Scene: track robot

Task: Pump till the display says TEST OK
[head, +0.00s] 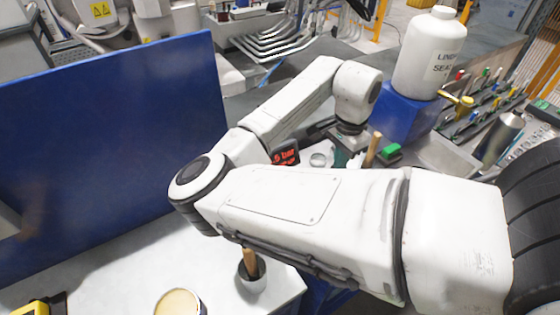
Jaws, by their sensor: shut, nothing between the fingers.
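A small dark display (286,155) with red lit text shows behind my arm. Its upper line seems to read "0 bar"; the lower line is too small to read and partly covered. My gripper (345,155) points down to the right of the display, and my forearm hides its fingertips. It is shut with nothing held. A wooden handle (374,147) stands upright just right of my gripper; I cannot tell whether they touch or whether it belongs to the pump. A green block (390,152) lies right of the handle. The pump itself is not clearly visible behind my arm.
A blue panel (110,130) stands at the left. A white bottle (430,55) sits on a blue box (405,112) behind my gripper. A cup with a wooden handle (251,272) and a round tin (180,302) stand on the pale near table (110,270).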

